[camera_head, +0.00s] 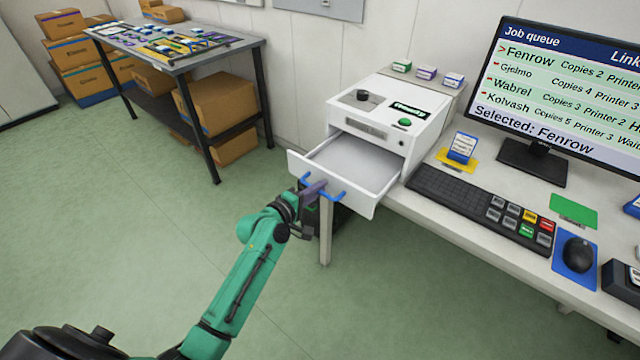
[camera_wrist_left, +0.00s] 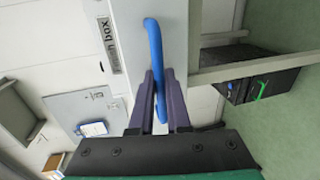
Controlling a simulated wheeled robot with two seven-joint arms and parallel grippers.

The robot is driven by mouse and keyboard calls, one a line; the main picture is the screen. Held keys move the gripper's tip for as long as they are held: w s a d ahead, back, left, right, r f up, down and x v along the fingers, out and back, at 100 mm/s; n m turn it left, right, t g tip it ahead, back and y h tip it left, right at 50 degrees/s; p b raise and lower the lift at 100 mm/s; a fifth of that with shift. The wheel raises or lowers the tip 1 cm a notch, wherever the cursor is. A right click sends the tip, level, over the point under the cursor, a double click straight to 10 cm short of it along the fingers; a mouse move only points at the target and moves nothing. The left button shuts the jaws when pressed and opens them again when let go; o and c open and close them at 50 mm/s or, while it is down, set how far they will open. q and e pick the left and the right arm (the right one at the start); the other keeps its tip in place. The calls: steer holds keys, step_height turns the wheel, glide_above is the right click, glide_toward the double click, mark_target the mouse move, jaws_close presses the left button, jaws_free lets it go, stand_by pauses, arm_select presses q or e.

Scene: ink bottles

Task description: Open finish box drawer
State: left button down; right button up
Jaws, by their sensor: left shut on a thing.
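The finish box (camera_head: 385,125) is a white machine on the desk with a dial, a small display and a green button on top. Its drawer (camera_head: 368,204) is pulled out toward me, and its tray looks empty. A blue handle (camera_head: 338,195) is on the drawer front. My left gripper (camera_head: 314,189) is shut on the handle. In the left wrist view, the purple fingers (camera_wrist_left: 160,105) close around the blue bar (camera_wrist_left: 155,55), beside a "finish box" label (camera_wrist_left: 108,45), whose first letters are hard to read. My right gripper is in neither view.
A monitor (camera_head: 565,85) showing a job queue, a keyboard (camera_head: 480,208) and a mouse (camera_head: 577,254) stand on the desk to the right. Small ink boxes (camera_head: 426,73) sit behind the machine. A side table (camera_head: 180,65) with cartons stands at the back left.

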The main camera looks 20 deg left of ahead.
arm_select(q)
steer(key=shift+s+a, duration=0.1)
steer(key=shift+s, duration=0.05)
steer(key=c, duration=1.2)
jaws_free()
steer(key=v, duration=1.4)
steer(key=shift+s+a+b, duration=0.1)
steer(key=shift+s+b, duration=0.15)
steer(key=shift+b, duration=0.15)
